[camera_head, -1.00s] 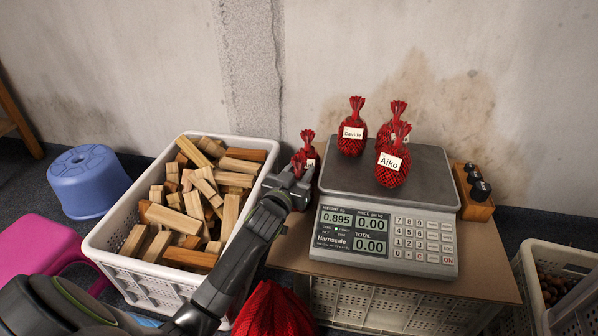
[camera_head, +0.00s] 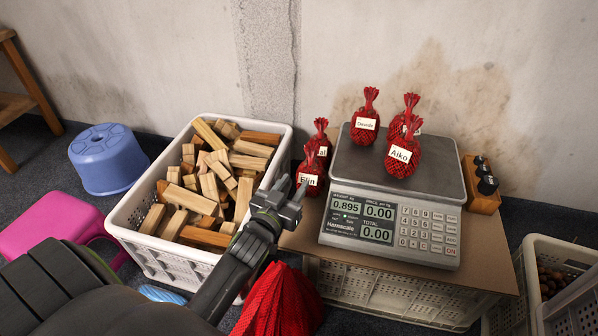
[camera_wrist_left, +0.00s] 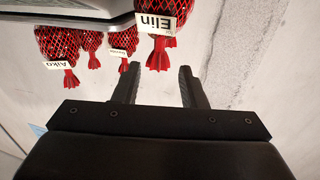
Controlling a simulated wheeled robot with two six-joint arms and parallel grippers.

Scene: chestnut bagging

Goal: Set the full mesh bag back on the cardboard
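A red mesh bag labelled Elin (camera_head: 309,181) stands on the cardboard (camera_head: 477,265), left of the scale. In the left wrist view this bag (camera_wrist_left: 160,42) is beyond the fingertips. A second red bag (camera_head: 320,137) stands behind it, its label partly hidden. My left gripper (camera_head: 291,188) is just left of and in front of the Elin bag. In the left wrist view its two fingers (camera_wrist_left: 159,85) are apart with nothing between them. My right gripper is not in view.
The scale (camera_head: 455,185) reads 0.895 and carries several red bags, two labelled Davide and Aiko (camera_head: 402,158). A crate of wood blocks (camera_head: 118,216) stands left. A wooden holder (camera_head: 482,203) is right of the scale. A red mesh pile (camera_head: 280,303) lies in front.

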